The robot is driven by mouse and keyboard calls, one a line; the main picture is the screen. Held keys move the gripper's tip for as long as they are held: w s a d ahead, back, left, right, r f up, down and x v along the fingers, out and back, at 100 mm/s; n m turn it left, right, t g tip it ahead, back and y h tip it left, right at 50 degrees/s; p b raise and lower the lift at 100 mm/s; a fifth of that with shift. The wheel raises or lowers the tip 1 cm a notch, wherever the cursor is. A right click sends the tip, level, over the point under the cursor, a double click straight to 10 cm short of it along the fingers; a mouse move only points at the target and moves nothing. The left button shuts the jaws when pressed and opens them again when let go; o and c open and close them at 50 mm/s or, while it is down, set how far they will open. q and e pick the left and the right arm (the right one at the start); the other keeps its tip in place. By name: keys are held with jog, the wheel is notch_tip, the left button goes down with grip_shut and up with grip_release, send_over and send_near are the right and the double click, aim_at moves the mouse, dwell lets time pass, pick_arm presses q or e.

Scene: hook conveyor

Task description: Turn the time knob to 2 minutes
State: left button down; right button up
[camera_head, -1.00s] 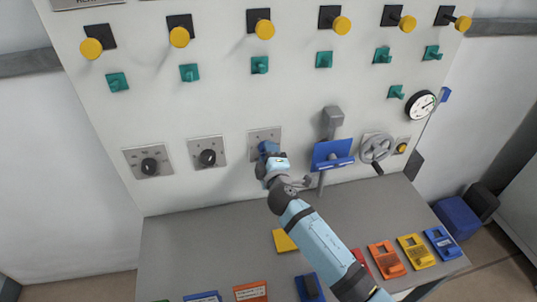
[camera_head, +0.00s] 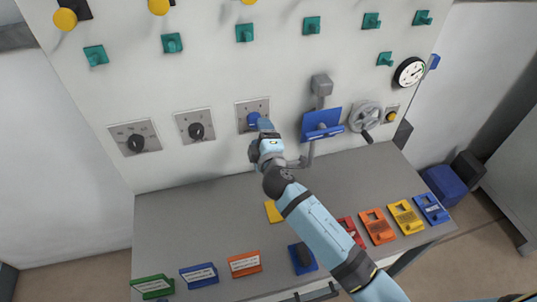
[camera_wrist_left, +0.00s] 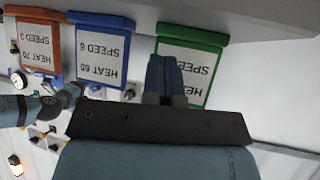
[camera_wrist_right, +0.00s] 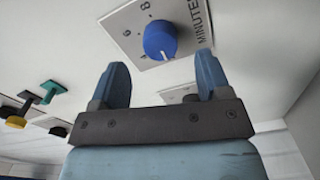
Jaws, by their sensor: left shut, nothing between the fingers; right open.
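The time knob is a round blue knob (camera_wrist_right: 160,40) on a white plate marked MINUTES in the right wrist view, with an 8 legible beside it. In the head view the blue knob (camera_head: 253,118) is on the wall panel, just beyond my right gripper (camera_head: 266,127). My right gripper (camera_wrist_right: 163,68) is open and empty, its fingers apart from the knob and on either side below it. Which number the knob points to cannot be told. My left gripper (camera_wrist_left: 166,75) is shut and empty near labelled cards; it is outside the head view.
Two black knobs (camera_head: 136,142) (camera_head: 196,131) are left of the blue knob. A blue tray (camera_head: 321,124) and a grey handwheel (camera_head: 365,116) are to its right. A grey table (camera_head: 180,215) below bears several coloured cards and boxes. Teal and yellow pegs project above.

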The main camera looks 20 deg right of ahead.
jog(key=s+b, duration=0.1)
jog(key=s, duration=0.8)
jog(key=shift+s, duration=0.35)
